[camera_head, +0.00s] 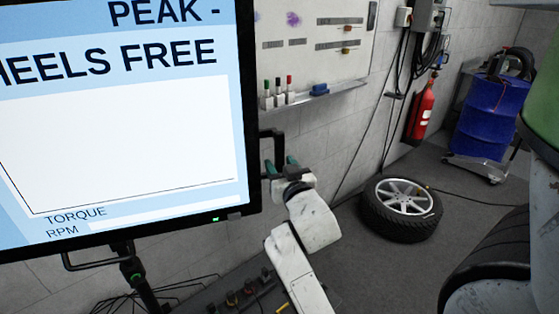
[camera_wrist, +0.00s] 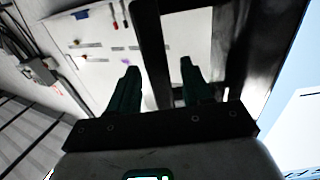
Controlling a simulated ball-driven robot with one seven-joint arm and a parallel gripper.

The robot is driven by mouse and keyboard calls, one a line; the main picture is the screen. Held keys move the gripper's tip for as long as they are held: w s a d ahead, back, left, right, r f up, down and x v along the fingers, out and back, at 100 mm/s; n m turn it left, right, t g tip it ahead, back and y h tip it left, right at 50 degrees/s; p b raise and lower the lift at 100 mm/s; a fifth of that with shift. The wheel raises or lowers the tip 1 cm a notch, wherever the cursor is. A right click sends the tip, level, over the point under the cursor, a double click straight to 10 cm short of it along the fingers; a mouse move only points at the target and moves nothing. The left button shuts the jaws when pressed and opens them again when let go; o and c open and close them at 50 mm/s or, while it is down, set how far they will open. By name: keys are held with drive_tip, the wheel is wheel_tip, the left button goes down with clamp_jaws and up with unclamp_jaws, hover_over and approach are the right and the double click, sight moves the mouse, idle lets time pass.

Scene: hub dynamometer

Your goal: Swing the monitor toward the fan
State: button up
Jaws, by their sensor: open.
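The monitor (camera_head: 120,130) fills the left of the head view, its lit screen facing me with "WHEELS FREE" and torque and rpm fields. A black handle (camera_head: 279,146) sticks out from its right edge. My gripper (camera_head: 281,163) is at this handle, with its dark green fingers open. In the wrist view, the dark handle bar (camera_wrist: 151,45) passes between the two spread fingers of my gripper (camera_wrist: 158,68). I cannot tell whether either finger touches it. The monitor's edge (camera_wrist: 277,60) shows at the right there. I cannot make out a fan in either view.
A loose wheel (camera_head: 401,208) lies on the floor to the right. A blue drum (camera_head: 490,115) on a dolly and a red extinguisher (camera_head: 421,112) stand behind. A whiteboard (camera_head: 315,45) hangs on the wall. A green body with a tyre (camera_head: 497,255) borders the right.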

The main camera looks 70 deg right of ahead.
drive_tip(key=shift+w+d, duration=0.35)
drive_tip(key=shift+d, duration=0.15)
drive_tip(key=shift+c, duration=0.5)
clamp_jaws()
